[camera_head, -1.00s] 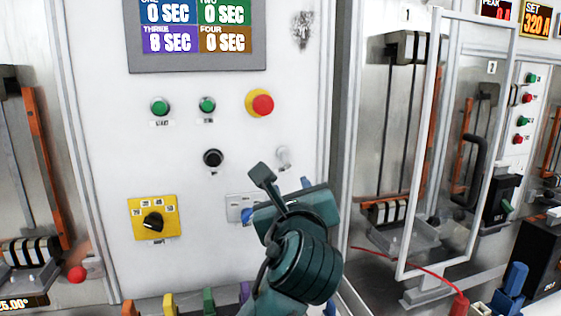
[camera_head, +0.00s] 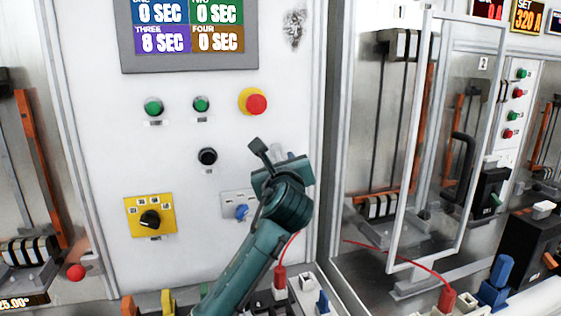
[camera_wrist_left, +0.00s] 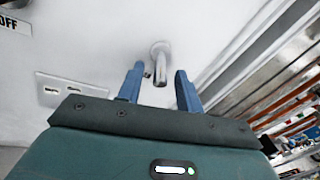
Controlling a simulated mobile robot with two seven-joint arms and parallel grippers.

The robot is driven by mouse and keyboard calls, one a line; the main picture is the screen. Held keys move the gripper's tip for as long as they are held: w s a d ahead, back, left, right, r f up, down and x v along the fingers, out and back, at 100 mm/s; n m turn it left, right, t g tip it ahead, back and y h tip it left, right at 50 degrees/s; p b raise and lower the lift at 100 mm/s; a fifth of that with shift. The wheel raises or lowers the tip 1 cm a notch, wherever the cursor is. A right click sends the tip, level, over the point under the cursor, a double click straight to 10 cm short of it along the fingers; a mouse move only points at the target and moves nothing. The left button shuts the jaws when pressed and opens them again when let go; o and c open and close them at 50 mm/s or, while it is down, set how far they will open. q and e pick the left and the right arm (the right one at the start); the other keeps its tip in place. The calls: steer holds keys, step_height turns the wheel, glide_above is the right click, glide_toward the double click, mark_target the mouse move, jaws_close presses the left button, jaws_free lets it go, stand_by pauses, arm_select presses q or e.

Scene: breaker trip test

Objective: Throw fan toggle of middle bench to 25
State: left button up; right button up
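The fan toggle is probably the small silver lever on the white middle panel. In the left wrist view the silver toggle (camera_wrist_left: 160,66) sticks out from its round base, with a finger to each side and a gap to both. In the head view the toggle (camera_head: 277,152) is mostly hidden behind my left gripper (camera_head: 284,160). In the left wrist view my left gripper (camera_wrist_left: 158,84) is open, its blue fingers apart and empty. The toggle's label is not readable. My right gripper is not in view.
A black knob (camera_head: 207,157), a yellow dial plate (camera_head: 163,226) and a grey plate with a blue part (camera_head: 241,211) are close by. A red stop button (camera_head: 256,104) is above. A clear framed door (camera_head: 396,190) stands open at right. Red leads run below.

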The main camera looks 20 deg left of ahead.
mark_target(280, 160)
arm_select(q)
steer(key=shift+c, duration=0.4)
jaws_close()
steer(key=shift+r, duration=0.2)
steer(key=r+g+h, duration=0.1)
steer(key=g, duration=0.1)
steer(key=r+g, duration=0.1)
steer(key=g, duration=0.1)
steer(key=shift+s+d+n+h, duration=0.1)
steer(key=shift+n+h, duration=0.3)
steer(key=shift+w+a+r+n+g+h, duration=0.2)
steer(key=shift+g+h, duration=0.25)
steer(key=shift+g, duration=0.35)
steer(key=shift+s+d+r+n+g+h, duration=0.1)
steer(key=shift+r+g+h, duration=0.3)
steer(key=shift+g, duration=0.4)
steer(key=shift+w+a+r+n+g+h, duration=0.1)
steer(key=shift+w+r+g+h, duration=0.1)
steer(key=shift+g+h, duration=0.45)
steer(key=shift+g, duration=0.25)
